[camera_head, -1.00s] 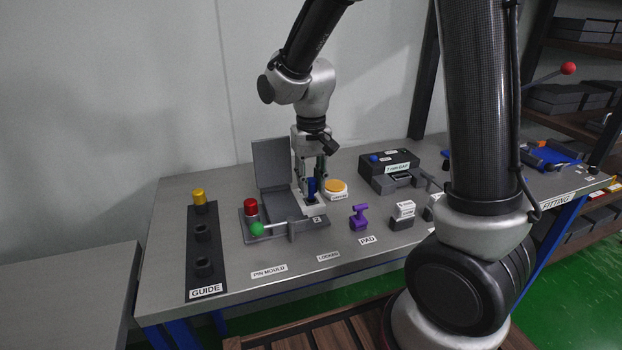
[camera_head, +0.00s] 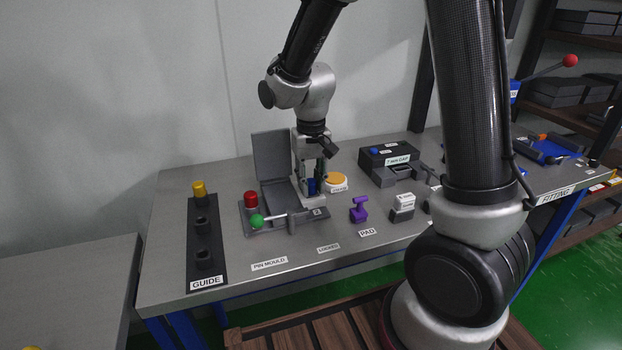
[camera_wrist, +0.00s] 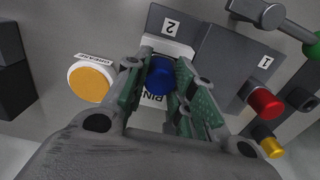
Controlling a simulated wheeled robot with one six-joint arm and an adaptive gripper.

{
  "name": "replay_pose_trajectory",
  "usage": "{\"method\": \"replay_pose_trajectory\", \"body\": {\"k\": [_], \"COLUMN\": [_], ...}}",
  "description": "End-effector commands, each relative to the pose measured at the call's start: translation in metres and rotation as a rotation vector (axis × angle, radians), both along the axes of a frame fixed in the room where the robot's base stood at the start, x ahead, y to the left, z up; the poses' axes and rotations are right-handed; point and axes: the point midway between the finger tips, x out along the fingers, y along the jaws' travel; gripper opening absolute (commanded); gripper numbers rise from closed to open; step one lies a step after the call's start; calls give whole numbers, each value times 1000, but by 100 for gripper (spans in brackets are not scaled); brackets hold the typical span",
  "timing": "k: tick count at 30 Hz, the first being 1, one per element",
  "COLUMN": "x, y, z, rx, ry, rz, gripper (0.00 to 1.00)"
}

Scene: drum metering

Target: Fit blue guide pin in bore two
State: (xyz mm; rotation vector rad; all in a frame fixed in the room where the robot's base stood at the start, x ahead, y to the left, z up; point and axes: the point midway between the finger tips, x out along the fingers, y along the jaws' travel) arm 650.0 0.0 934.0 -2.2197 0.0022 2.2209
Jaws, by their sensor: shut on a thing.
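My gripper (camera_head: 311,183) is shut on the blue guide pin (camera_wrist: 159,77), which is upright between its green-padded fingers. The pin also shows in the head view (camera_head: 311,187). A red pin (camera_head: 250,199) stands at the mould's left end, by label 1 in the wrist view.
The mould's grey lid (camera_head: 272,155) stands open behind. A green-knobbed lever (camera_head: 257,221) lies along its front. An orange button (camera_head: 337,181) is close right of my gripper. The guide rack (camera_head: 207,240) at left holds a yellow pin (camera_head: 199,188) and two empty sockets.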

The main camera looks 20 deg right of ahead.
Motion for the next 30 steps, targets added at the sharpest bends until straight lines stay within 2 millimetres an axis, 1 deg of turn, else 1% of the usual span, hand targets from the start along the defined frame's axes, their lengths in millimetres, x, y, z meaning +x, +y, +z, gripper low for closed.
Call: {"method": "replay_pose_trajectory", "body": {"k": [2, 3, 7, 16, 19, 23, 30], "x": [0, 0, 0, 0, 1, 1, 1], "y": [0, 0, 0, 0, 0, 0, 0], "z": [-2, -3, -2, -2, 5, 26, 81], "rx": [0, 0, 0, 0, 1, 2, 2], "ry": [1, 1, 0, 0, -2, -5, -5], "rz": [0, 0, 0, 0, 0, 0, 0], "gripper": [0, 27, 50, 50, 50, 50, 50]}}
